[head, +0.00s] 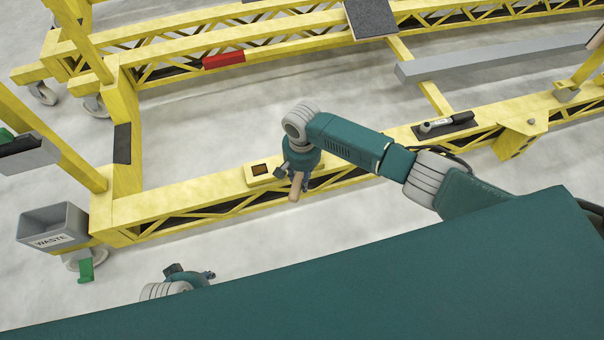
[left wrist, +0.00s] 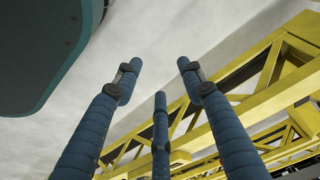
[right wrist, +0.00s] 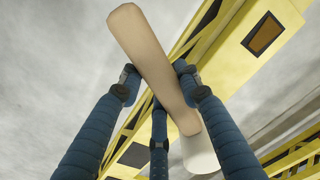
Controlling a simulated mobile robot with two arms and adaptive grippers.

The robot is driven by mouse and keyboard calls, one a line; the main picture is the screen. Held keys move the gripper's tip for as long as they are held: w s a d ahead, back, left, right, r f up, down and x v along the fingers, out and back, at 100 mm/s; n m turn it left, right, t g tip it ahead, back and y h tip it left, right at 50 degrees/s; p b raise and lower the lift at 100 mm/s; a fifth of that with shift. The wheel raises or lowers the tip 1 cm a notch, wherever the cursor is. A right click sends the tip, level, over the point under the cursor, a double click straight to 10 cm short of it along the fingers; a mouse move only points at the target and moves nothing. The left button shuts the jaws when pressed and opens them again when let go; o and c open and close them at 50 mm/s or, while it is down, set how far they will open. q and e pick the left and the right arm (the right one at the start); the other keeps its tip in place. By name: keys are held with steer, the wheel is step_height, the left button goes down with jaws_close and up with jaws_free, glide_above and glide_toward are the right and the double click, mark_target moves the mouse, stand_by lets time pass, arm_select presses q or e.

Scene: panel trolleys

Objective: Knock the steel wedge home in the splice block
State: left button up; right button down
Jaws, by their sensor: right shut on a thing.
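My right gripper (head: 298,182) is shut on a tan, wooden-looking handle (right wrist: 150,60) with a pale rounded end (right wrist: 199,154). The handle lies slantwise between the fingers, and its end also shows in the head view (head: 295,188). The gripper is at the near yellow beam, just right of a yellow block with a dark square opening (head: 260,170), which seems to be the splice block. This opening also shows in the right wrist view (right wrist: 263,34). I cannot make out a steel wedge. My left gripper (left wrist: 160,80) is open and empty, low beside the beam.
A grey waste bin (head: 52,227) hangs at the trolley's left end. A black mat (head: 445,126) with a tool lies on the beam at right.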

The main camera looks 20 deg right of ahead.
steer(key=shift+w+f, duration=0.1)
steer(key=shift+f, duration=0.65)
arm_select(q)
steer(key=shift+w+v, duration=0.25)
steer(key=shift+v, duration=0.75)
steer(key=shift+w+r, duration=0.1)
steer(key=shift+r, duration=0.05)
arm_select(e)
steer(key=shift+s, duration=0.25)
